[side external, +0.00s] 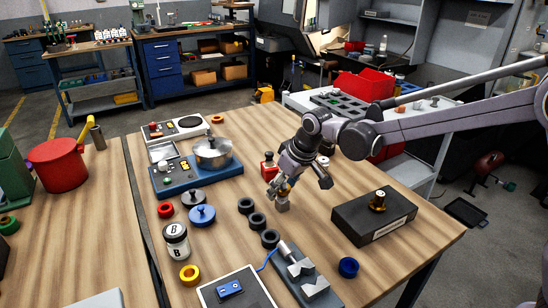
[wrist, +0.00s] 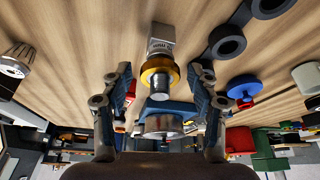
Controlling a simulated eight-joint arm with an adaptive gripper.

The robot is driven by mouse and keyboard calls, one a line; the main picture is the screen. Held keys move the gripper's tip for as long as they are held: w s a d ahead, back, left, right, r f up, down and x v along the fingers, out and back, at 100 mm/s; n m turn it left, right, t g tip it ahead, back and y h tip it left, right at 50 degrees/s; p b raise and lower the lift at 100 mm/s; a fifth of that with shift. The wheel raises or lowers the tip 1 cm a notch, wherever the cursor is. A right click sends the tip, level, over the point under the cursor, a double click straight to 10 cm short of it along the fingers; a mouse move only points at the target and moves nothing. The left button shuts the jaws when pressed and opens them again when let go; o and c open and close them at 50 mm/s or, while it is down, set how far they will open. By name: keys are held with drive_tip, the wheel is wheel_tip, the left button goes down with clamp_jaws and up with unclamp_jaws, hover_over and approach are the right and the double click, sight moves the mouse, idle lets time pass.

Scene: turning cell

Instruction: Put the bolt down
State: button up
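My gripper (side external: 298,184) is low over the middle of the wooden table, fingers spread. In the wrist view my gripper (wrist: 162,80) is open, with a finger on each side of a gold ring and silver cylinder (wrist: 160,84), clear gaps on both sides. This piece looks like the bolt, but I cannot be sure. It sits at the end of a small grey block (wrist: 161,42) with lettering. In the side view the small grey block (side external: 282,206) stands on the table below the fingers, its top partly hidden. A brass piece (side external: 377,201) stands on a black block (side external: 362,222) at right.
Several black rings (side external: 257,221) lie left of the gripper. A blue-based unit with a metal pot (side external: 212,152) and a red object (side external: 268,167) stand behind.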

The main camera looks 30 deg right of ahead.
drive_tip(key=shift+r, duration=0.15)
drive_tip(key=v, duration=1.1)
drive_tip(key=s+d+f+m+t, duration=0.1)
drive_tip(key=s+d+f, duration=0.1)
drive_tip(key=s+d, duration=0.4)
drive_tip(key=s+d+f+m+t+h, duration=0.1)
drive_tip(key=s+d, duration=0.5)
drive_tip(key=s, duration=0.8)
wheel_tip(320, 180, down, 2)
drive_tip(key=shift+s+f+m+t, duration=0.15)
drive_tip(key=shift+s+m+t, duration=0.15)
drive_tip(key=shift+m+t, duration=0.15)
drive_tip(key=shift+d, duration=0.15)
